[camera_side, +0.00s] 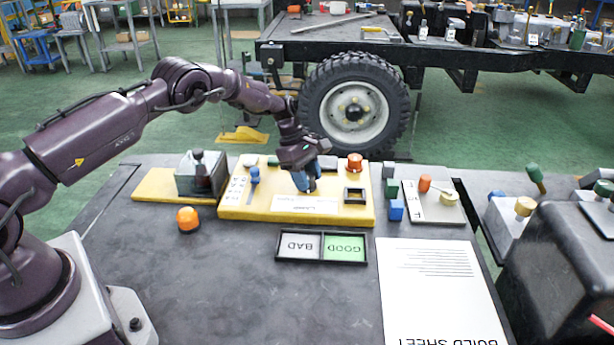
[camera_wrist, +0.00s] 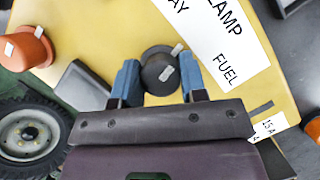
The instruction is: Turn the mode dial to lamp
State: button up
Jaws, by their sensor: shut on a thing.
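The mode dial (camera_wrist: 157,62) is a round black knob with pale marks on its top, on the yellow panel (camera_side: 245,208). In the wrist view it sits between the two blue fingers of my gripper (camera_wrist: 161,84), which is shut on it. The pale marks lie toward the white label strip (camera_wrist: 215,45), where LAMP, FUEL and the end of another word show. I cannot tell which word the dial points to. In the side view my gripper (camera_side: 305,182) reaches down onto the panel and hides the dial.
On the panel stand an orange knob (camera_side: 355,162), a blue-topped lever (camera_side: 254,176) and a dark-framed window (camera_side: 355,195). An amber dome (camera_side: 188,219) and a GOOD/BAD tray (camera_side: 322,247) lie in front.

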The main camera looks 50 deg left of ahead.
jog(key=shift+m+g, duration=0.5)
jog(key=shift+m, duration=0.6)
jog(key=o, duration=0.9)
jog(key=v, duration=1.3)
jog(key=shift+a, duration=0.1)
